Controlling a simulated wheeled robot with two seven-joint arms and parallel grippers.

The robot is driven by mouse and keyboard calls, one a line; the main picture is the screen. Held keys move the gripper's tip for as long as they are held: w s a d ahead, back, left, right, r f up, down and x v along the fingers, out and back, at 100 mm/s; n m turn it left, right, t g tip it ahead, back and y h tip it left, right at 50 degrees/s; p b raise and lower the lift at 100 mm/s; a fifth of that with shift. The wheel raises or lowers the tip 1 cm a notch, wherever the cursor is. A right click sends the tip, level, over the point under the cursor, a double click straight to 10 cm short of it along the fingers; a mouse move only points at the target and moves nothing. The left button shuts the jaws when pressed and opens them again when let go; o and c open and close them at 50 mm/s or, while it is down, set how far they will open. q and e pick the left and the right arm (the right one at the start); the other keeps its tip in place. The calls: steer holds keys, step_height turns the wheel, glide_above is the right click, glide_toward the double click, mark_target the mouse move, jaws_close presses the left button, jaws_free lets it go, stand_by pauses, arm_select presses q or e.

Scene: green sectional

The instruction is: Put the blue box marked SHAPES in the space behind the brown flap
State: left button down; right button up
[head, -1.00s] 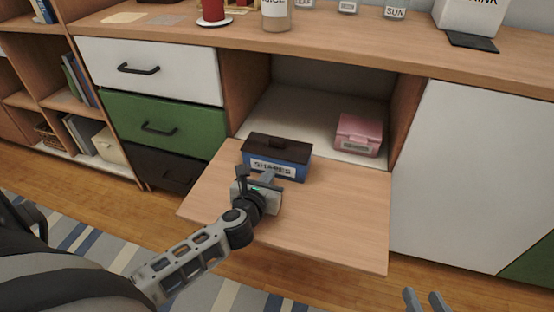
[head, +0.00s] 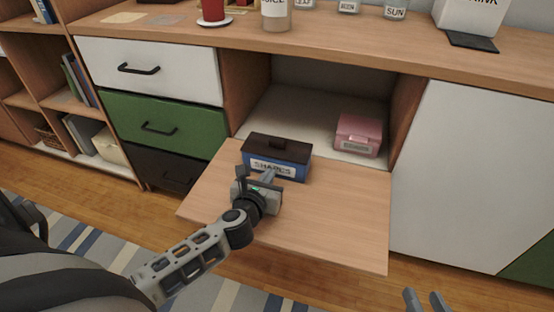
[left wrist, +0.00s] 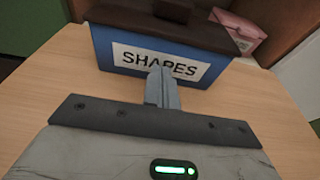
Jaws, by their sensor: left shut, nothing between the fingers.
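The blue box marked SHAPES (head: 276,158) has a dark brown lid with a small knob. It stands upright on the lowered brown flap (head: 330,215), near the opening of the space behind it (head: 290,108). In the left wrist view the box (left wrist: 105,50) is straight ahead, its label facing me. My left gripper (head: 267,176) is shut and empty, its fingertips at the front of the box, over the lower part of the label. I cannot tell whether they touch it. My right gripper (head: 426,299) shows only its finger tips at the bottom edge, with a gap between them.
A pink box (head: 357,136) stands inside the space on the right; it also shows in the left wrist view (left wrist: 238,32). The left of the space is clear. Drawers (head: 165,125) flank it on the left, a white door (head: 465,165) on the right. Jars stand on the countertop above.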

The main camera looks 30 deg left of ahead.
mark_target(273, 165)
arm_select(q)
steer(key=shift+w, duration=0.25)
steer(key=shift+r+x, duration=0.2)
steer(key=shift+x, duration=0.65)
steer(key=shift+r+x, duration=0.2)
steer(key=shift+x, duration=0.7)
steer(key=shift+r+x, duration=0.2)
steer(key=shift+x, duration=0.65)
steer(key=shift+r+x, duration=0.2)
steer(key=shift+x, duration=0.7)
steer(key=shift+r+x, duration=0.25)
steer(key=shift+x, duration=0.7)
steer(key=shift+r+x, duration=0.2)
steer(key=shift+x, duration=0.7)
steer(key=shift+w+a+r+b, duration=0.1)
steer(key=shift+w+a+b, duration=0.1)
steer(key=shift+w, duration=0.6)
steer(key=shift+w+a+b, duration=0.1)
steer(key=shift+w+a, duration=0.1)
steer(key=shift+w, duration=0.55)
steer(key=shift+r+b+x, duration=0.2)
steer(key=shift+b+x, duration=0.2)
steer(key=shift+x, duration=0.45)
steer(key=shift+r+b+x, duration=0.2)
steer(key=shift+b+x, duration=0.25)
steer(key=shift+x, duration=0.35)
steer(key=shift+r+b+x, duration=0.2)
steer(key=shift+b+x, duration=0.2)
steer(key=shift+x, duration=0.45)
steer(key=shift+w, duration=0.15)
